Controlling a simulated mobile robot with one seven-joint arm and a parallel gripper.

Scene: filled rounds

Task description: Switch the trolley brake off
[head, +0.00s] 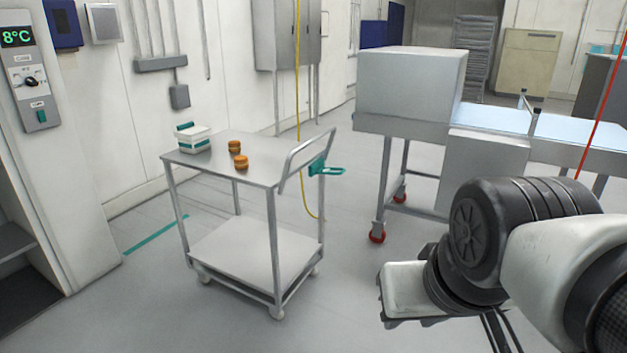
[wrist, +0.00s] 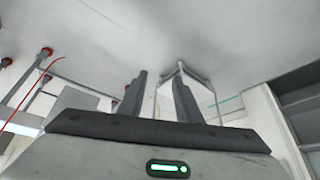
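The trolley (head: 270,258) is a grey two-shelf cart on castors, standing on the floor left of centre in the head view. A raised tube handle (head: 305,150) is at its right end. A teal lever or loop (head: 328,169), which looks like the brake control, sticks out to the right beside the handle; I cannot tell its setting. My gripper (head: 496,334) is at the lower right of the head view, well apart from the trolley. In the wrist view its two fingers (wrist: 158,96) are spread with nothing between them. A grey tubular frame beyond them may be the trolley.
A conveyor machine (head: 410,84) on red castors stands right. Floor between trolley and machine is clear.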

